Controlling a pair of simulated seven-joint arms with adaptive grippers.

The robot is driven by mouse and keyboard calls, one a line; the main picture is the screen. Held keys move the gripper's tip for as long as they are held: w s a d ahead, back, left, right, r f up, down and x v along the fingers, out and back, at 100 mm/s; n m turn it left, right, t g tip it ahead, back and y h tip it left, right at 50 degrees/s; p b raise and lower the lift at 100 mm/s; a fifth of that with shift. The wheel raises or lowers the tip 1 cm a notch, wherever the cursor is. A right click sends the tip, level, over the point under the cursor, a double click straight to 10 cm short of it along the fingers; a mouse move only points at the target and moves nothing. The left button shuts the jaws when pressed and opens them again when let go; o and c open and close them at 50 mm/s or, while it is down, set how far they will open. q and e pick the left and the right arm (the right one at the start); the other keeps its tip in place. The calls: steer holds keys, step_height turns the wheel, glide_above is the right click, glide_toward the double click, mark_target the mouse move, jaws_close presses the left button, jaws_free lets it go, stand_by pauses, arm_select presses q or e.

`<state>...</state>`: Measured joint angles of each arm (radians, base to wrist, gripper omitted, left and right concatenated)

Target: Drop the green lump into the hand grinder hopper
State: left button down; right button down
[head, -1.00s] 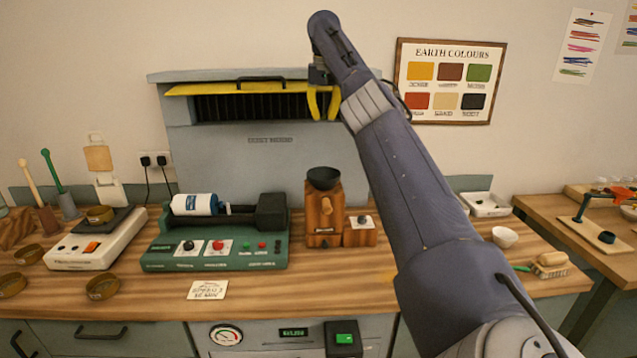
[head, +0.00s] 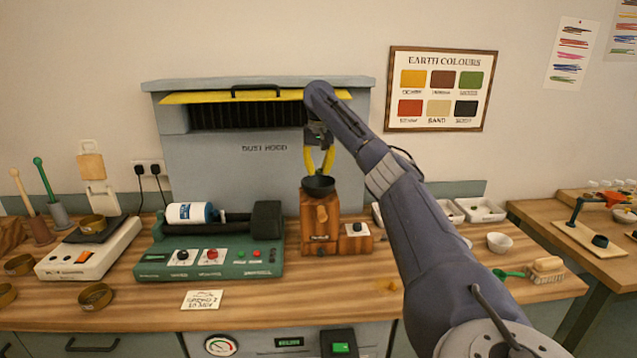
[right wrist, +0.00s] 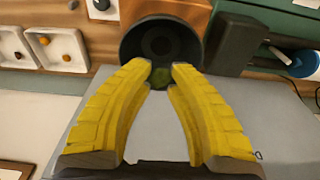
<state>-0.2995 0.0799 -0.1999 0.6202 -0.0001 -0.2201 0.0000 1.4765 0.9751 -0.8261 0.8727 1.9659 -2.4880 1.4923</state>
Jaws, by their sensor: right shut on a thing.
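The hand grinder (head: 320,224) is a wooden box on the bench with a dark round hopper (head: 318,187) on top. My right gripper (head: 319,171), with yellow fingers, points down just above the hopper. In the right wrist view, the fingertips of this gripper (right wrist: 160,70) are shut on the green lump (right wrist: 160,78), a small dark green piece. The lump shows against the near rim of the dark hopper (right wrist: 158,38) there. The lump cannot be made out in the head view. My left gripper is not in view.
A green machine with a white-and-blue bottle (head: 191,213) stands left of the grinder. The grey dust hood (head: 240,160) rises behind.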

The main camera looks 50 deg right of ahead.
mark_target(318, 184)
steer(key=shift+f, duration=2.25)
steer(key=shift+f, duration=0.6)
steer(key=c, duration=1.3)
jaws_free()
step_height(318, 184, up, 13)
steer(key=a, duration=0.1)
steer(key=shift+s, duration=0.45)
steer(key=shift+r, duration=0.1)
